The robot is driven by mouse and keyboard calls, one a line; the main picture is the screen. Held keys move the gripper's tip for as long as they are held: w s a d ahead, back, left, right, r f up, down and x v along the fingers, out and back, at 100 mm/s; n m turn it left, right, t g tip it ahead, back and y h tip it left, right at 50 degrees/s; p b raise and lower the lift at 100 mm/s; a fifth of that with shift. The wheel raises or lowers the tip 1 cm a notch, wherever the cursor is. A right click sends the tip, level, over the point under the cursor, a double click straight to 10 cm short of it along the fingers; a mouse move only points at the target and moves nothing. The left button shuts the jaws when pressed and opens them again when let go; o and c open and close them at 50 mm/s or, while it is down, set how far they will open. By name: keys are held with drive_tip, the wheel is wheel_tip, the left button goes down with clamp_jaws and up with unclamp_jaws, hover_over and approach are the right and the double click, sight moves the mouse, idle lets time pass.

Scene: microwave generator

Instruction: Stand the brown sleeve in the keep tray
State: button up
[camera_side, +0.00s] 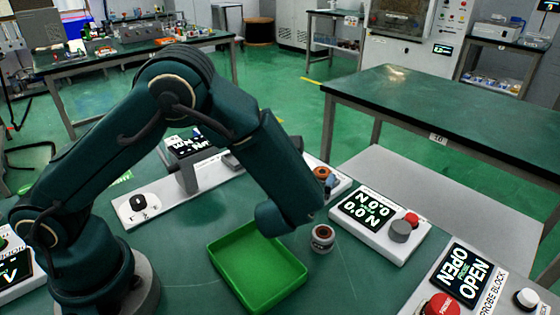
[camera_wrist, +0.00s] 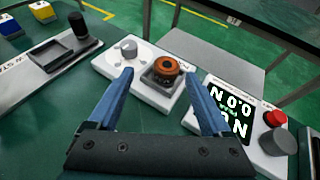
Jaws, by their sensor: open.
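The brown sleeve (camera_wrist: 167,65) is an orange-brown ring with a dark centre. It sits in a dark square socket on a white unit, and it also shows in the side view (camera_side: 322,172). My gripper (camera_wrist: 158,77) is open and empty; its two blue fingers point toward the sleeve, which appears between the fingertips in the wrist view. I cannot tell the exact gap to the sleeve. The green tray (camera_side: 219,256), which I take as the keep tray, lies on the table below my arm in the side view. Its visible floor is empty.
A small grey round part with a dark red middle (camera_side: 322,239) stands right of the tray. A white unit with a numeric display (camera_side: 365,208) and knobs is beyond it. A panel reading OPEN (camera_side: 463,275) is at front right. A slide unit (camera_side: 190,180) lies behind.

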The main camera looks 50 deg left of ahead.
drive_tip(key=s+a+r+n+g, duration=0.3)
drive_tip(key=s+a+n+g, duration=0.15)
drive_tip(key=s+n, duration=0.3)
drive_tip(key=s+a+r+n+g, duration=0.3)
drive_tip(key=s+a+r+n, duration=0.15)
drive_tip(key=s+n, duration=0.35)
drive_tip(key=s+d+r+n+t+h, duration=0.1)
drive_tip(key=s+d+n+h, duration=0.5)
drive_tip(key=n, duration=0.7)
drive_tip(key=shift+s+d+r+n, duration=0.4)
drive_tip(key=shift+s+r, duration=0.2)
drive_tip(key=shift+s, duration=0.15)
drive_tip(key=shift+o, duration=0.5)
drive_tip(key=shift+d+r+n, duration=0.15)
drive_tip(key=shift+d+n, duration=0.1)
drive_tip(key=shift+d, duration=0.1)
